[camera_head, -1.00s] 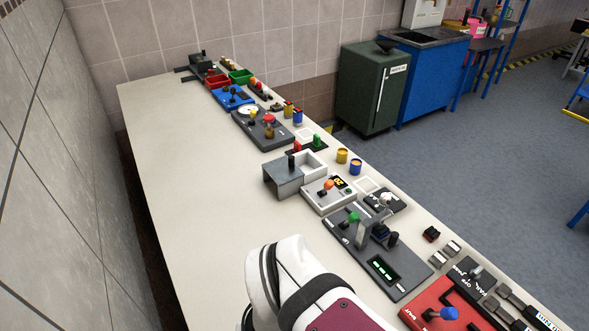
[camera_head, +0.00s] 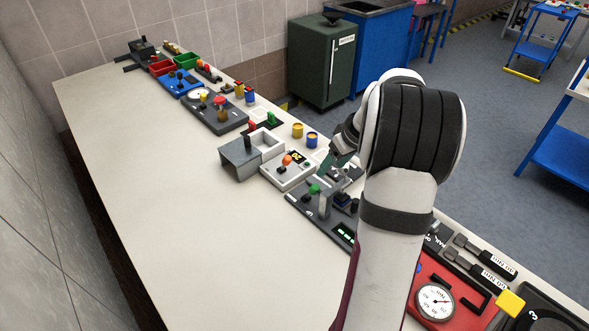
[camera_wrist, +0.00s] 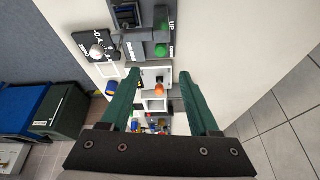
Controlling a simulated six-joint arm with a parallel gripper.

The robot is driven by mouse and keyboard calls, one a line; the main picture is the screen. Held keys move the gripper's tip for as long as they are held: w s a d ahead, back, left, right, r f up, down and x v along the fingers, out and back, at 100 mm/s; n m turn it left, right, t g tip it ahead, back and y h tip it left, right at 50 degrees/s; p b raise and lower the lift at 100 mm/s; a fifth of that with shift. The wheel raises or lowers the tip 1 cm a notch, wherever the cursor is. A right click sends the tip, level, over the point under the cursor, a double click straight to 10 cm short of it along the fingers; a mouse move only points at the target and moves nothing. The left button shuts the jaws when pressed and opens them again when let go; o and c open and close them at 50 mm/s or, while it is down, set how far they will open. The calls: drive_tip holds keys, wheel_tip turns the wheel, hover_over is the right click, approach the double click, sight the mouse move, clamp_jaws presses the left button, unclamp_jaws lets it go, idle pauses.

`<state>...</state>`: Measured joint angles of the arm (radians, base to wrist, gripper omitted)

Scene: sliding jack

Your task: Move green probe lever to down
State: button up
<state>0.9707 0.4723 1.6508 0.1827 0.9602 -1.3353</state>
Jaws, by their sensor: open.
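The green probe lever (camera_head: 314,189) has a green knob and stands on a dark grey panel (camera_head: 297,201) right of the table's middle in the head view. In the wrist view its green knob (camera_wrist: 162,50) shows just beyond the fingertips, near white lettering on the panel. My gripper (camera_wrist: 158,75) is open, its two green fingers spread apart with nothing held between them. In the head view my gripper (camera_head: 327,163) is partly hidden by my arm and hangs behind the panel, apart from the lever. The lever's exact position is too small to tell.
A light panel with an orange-red knob (camera_head: 287,160) and a grey box (camera_head: 240,160) stand to the left of the lever panel. Yellow and blue cups (camera_head: 311,139) stand behind. A red panel with a gauge (camera_head: 435,302) lies to the right. The table's front-left area is clear.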

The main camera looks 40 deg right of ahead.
sight(316, 187)
drive_tip(key=x, duration=1.2)
drive_tip(key=shift+a+f, duration=0.1)
drive_tip(key=shift+f, duration=0.2)
clamp_jaws()
idle(0.6)
